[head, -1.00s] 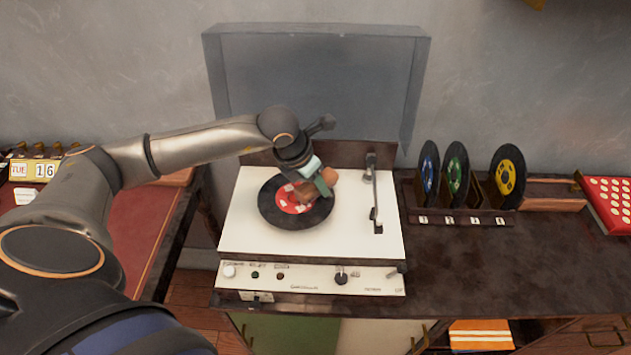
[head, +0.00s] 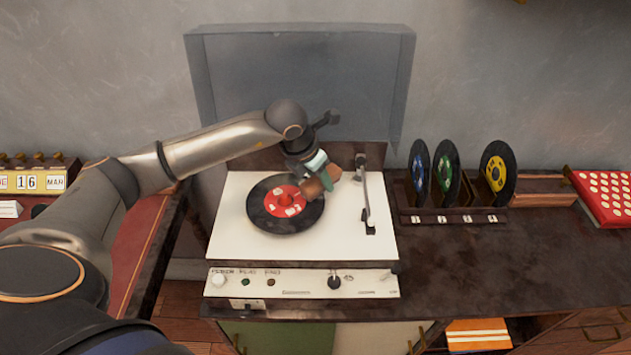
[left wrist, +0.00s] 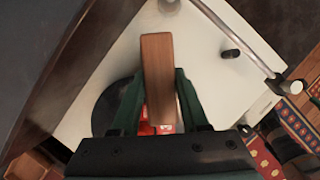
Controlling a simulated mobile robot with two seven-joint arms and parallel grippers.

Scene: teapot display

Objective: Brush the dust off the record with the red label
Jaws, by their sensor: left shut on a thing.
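The record with the red label (head: 262,218) lies flat on the white turntable (head: 230,242). Its label shows pale patches, and faint greyish marks show on the black part. My left gripper (head: 322,181) is shut on a wooden brush (head: 312,190), over the record's upper right edge. I cannot tell whether the brush touches the record. In the left wrist view the brush (left wrist: 157,65) sits between the green fingers and hides part of the record (left wrist: 112,105). My right gripper is not in view.
The tonearm (head: 364,200) stands close to the right of the brush. The turntable's clear lid (head: 300,80) is raised behind. A rack (head: 450,215) with blue, green and yellow-labelled records stands to the right. The dark cabinet top (head: 470,260) in front of the rack is clear.

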